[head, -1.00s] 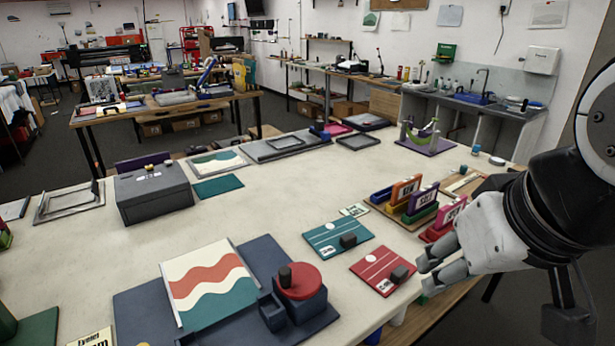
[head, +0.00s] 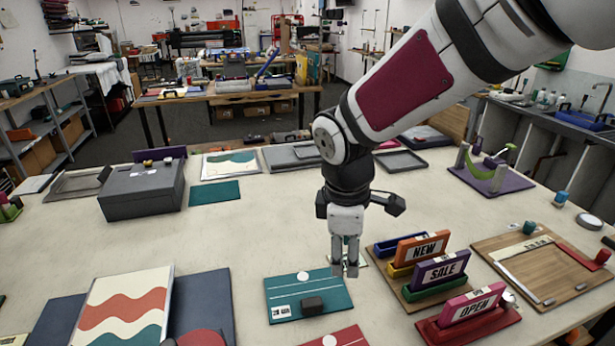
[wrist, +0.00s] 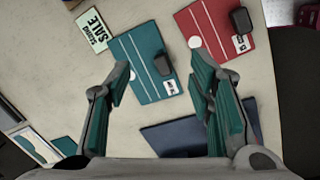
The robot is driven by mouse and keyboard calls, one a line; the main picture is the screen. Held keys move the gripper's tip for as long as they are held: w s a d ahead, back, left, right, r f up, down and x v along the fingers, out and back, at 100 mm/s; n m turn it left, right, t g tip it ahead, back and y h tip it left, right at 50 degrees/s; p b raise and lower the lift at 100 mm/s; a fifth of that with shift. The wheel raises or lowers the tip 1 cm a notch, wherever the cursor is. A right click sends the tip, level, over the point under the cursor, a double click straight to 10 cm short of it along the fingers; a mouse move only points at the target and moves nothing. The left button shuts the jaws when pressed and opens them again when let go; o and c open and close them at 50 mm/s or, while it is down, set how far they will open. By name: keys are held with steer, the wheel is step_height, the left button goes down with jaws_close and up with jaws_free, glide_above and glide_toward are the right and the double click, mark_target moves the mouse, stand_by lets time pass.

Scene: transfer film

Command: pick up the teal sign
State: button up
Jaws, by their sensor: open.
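The teal sign (head: 308,294) is a flat teal board with white lines, a white dot, a small white label and a dark block on top. It lies on the table in front of me. It also shows in the wrist view (wrist: 146,64), between and beyond the fingertips. My gripper (head: 345,270) points down above the table, near the board's right far corner in the head view. In the wrist view my gripper (wrist: 163,82) is open with nothing between its fingers. I cannot tell its exact height above the board.
A similar red board (head: 338,338) lies nearer me. A rack with orange (head: 423,248) and purple (head: 440,270) signs, and a pink OPEN sign (head: 473,303), stand to the right. A small SALE card (wrist: 93,30) lies beside the teal board.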

steer(key=w+a+f+n+g+y, duration=0.1)
steer(key=w+a+f+n, duration=0.1)
steer(key=a+f+n, duration=0.4)
steer(key=m, duration=0.1)
glide_above(311, 301)
steer(key=s, duration=0.1)
step_height(311, 301, down, 9)
steer(key=shift+r, duration=0.1)
steer(key=shift+w+f+p, duration=0.15)
steer(key=shift+w+f, duration=0.1)
steer(key=shift+f, duration=1.2)
steer(key=shift+w+f+p, duration=0.15)
steer(key=shift+w+f, duration=0.05)
steer(key=shift+f, duration=1.2)
jaws_close()
